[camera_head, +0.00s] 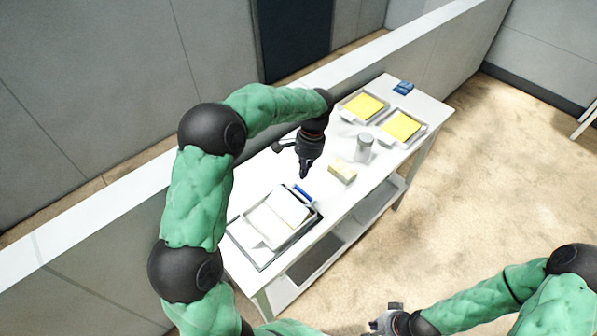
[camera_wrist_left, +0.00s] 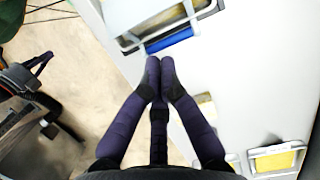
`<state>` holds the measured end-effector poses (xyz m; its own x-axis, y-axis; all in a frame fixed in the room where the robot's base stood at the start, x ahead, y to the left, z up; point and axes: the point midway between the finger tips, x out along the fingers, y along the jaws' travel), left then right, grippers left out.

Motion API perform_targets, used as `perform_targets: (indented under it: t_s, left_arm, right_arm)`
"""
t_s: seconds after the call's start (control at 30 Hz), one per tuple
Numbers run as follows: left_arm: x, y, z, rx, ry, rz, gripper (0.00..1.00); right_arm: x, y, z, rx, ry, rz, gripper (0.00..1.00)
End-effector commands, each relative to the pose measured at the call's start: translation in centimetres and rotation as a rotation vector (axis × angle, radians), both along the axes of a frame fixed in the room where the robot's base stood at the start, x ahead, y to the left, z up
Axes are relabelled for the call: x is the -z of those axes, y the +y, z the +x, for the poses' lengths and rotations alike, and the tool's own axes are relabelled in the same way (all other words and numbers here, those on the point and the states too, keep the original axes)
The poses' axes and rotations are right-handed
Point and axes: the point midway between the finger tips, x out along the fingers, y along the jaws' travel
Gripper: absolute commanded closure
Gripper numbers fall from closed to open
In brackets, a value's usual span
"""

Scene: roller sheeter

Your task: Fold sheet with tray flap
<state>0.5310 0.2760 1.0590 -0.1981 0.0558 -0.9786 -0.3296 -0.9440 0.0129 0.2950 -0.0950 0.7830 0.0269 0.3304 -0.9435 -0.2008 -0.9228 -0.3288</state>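A white tray (camera_head: 251,237) sits on a dark-edged mat at the near end of the white table, with a pale sheet or flap surface (camera_head: 287,206) in it. A blue bar (camera_head: 303,194) runs along the tray's far right edge. In the left wrist view the blue bar (camera_wrist_left: 170,39) lies just beyond my fingertips, beside the tray (camera_wrist_left: 128,38). My left gripper (camera_head: 304,176) points down above the table near the bar; its fingertips (camera_wrist_left: 160,63) meet with nothing seen between them. My right gripper (camera_head: 384,322) is low at the picture's bottom, away from the table; its fingers are unclear.
A yellowish block (camera_head: 342,172) and a grey cylinder (camera_head: 364,147) stand mid-table. Two trays with yellow sheets (camera_head: 364,105) (camera_head: 401,126) and a small blue item (camera_head: 403,88) are at the far end. A low wall (camera_head: 130,205) runs along the table's left side. A lower shelf is underneath.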

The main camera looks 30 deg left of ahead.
Motion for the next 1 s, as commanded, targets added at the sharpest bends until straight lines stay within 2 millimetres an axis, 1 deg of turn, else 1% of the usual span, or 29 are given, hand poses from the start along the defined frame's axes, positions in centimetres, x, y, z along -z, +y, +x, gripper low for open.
perform_targets:
  t_s: [0.07, 0.17, 0.27, 0.37, 0.5, 0.7, 0.83, 1.0]
  left_arm:
    - [-0.5, 0.1, 0.0, 0.001, -0.001, 0.004, 1.0]
    - [-0.2, 0.2, -0.1, 0.001, 0.001, 0.006, 1.0]
    - [0.8, 0.3, -0.3, 0.001, 0.004, 0.004, 1.0]
    - [2.3, 0.4, -0.6, 0.0, 0.004, 0.005, 1.0]
    - [4.8, 0.5, -1.1, 0.0, 0.004, 0.005, 1.0]
    - [7.7, 0.7, -1.7, 0.0, 0.003, 0.004, 1.0]
    - [8.8, 0.7, -1.9, 0.0, 0.001, 0.005, 1.0]
    - [9.3, 0.8, -2.0, 0.001, 0.0, 0.004, 1.0]
  right_arm:
    - [-0.1, 0.0, -0.2, 0.001, 0.003, 0.001, 1.0]
    - [0.0, 0.0, -0.2, 0.001, 0.004, 0.001, 1.0]
    - [0.2, 0.0, -0.2, 0.001, 0.004, 0.001, 1.0]
    - [0.4, 0.0, -0.2, 0.001, 0.003, 0.001, 1.0]
    - [0.8, 0.0, -0.2, 0.001, 0.003, 0.001, 1.0]
    - [1.2, 0.0, -0.2, 0.001, 0.003, 0.001, 1.0]
    - [1.4, 0.0, -0.2, 0.001, 0.003, 0.001, 1.0]
    - [1.4, 0.0, -0.2, 0.001, 0.003, 0.001, 1.0]
